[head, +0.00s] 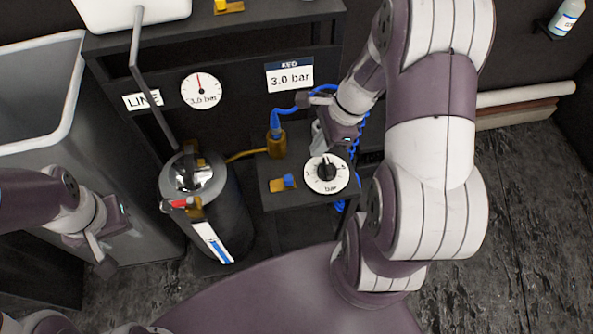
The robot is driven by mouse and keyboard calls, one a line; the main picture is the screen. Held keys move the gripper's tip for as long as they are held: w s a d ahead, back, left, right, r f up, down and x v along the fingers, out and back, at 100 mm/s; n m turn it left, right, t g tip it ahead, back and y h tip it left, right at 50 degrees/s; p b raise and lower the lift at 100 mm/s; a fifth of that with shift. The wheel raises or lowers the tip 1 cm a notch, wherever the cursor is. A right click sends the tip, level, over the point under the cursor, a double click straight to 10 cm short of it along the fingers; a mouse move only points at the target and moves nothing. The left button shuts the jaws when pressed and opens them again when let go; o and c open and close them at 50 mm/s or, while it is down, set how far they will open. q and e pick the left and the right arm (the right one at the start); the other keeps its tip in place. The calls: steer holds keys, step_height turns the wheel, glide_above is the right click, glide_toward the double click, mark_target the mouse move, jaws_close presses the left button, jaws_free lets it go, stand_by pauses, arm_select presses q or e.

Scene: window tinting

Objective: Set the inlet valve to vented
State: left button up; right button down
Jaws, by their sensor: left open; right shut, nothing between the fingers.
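A small brass valve with a blue handle (284,183) sits on the dark shelf, left of the round white "bar" dial (327,173) with a black knob. Another brass valve with a blue handle (228,6) is at the top edge. Which is the inlet valve I cannot tell. A dark keg (223,200) with a shiny top and a red-ended lever (180,204) stands at the left. My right gripper (320,138) is shut and empty, above the shelf just behind the dial. My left gripper (122,215) is open and empty, left of the keg.
A brass fitting (276,144) joins a blue hose and a yellow hose. The "LINE" gauge (201,91) and the keg display (289,75) both read 3.0 bar. A grey bin (35,95) stands at the left. Rolls (525,94) lie at the right, beside open floor.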

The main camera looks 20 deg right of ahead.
mark_target(288, 180)
steer(key=shift+a, duration=0.1)
steer(key=b+x, duration=0.4)
steer(key=x, duration=0.6)
